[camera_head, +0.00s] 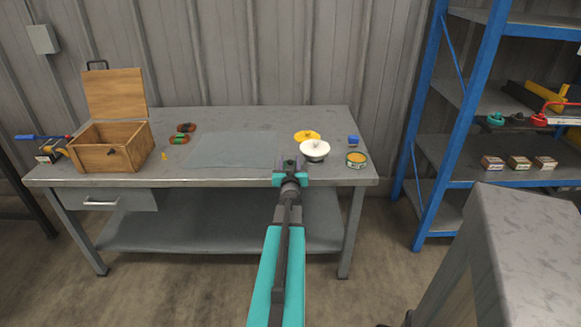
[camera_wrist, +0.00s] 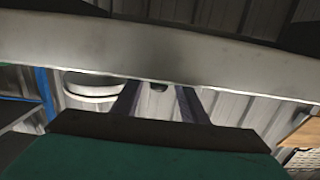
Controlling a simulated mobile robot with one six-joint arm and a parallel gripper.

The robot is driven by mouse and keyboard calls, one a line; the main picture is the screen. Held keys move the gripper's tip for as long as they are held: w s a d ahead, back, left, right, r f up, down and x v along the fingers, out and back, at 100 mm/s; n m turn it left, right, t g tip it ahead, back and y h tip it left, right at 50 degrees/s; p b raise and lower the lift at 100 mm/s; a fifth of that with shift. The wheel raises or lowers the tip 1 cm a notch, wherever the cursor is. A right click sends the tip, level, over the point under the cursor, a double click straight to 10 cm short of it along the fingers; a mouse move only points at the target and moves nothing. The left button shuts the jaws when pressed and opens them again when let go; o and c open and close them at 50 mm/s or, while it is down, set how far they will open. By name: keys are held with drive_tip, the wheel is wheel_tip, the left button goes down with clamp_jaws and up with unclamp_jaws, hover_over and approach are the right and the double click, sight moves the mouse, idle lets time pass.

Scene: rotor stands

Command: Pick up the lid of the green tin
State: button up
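The green tin (camera_head: 356,160) stands near the right front of the workbench, with an orange-yellow top face. I cannot tell whether that face is a lid or contents. A yellow disc with a knob (camera_head: 306,135) lies behind a white round piece with a knob (camera_head: 314,151); which tin each belongs to is unclear. My gripper (camera_head: 290,162) is at the bench's front edge, left of the white piece and the green tin. Its dark fingers are apart and look empty. In the wrist view the fingers (camera_wrist: 158,98) also stand apart, with a small dark spot between their tips.
The workbench (camera_head: 240,120) carries a grey mat (camera_head: 230,150), an open wooden box (camera_head: 110,148), red-and-green pieces (camera_head: 180,139) and a small blue block (camera_head: 352,140). A blue shelf rack (camera_head: 435,130) stands right. A grey surface (camera_head: 535,240) is at front right.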

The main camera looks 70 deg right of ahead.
drive_tip(key=shift+p+x, duration=0.3)
drive_tip(key=shift+x, duration=1.55)
drive_tip(key=shift+s+r, duration=0.1)
clamp_jaws()
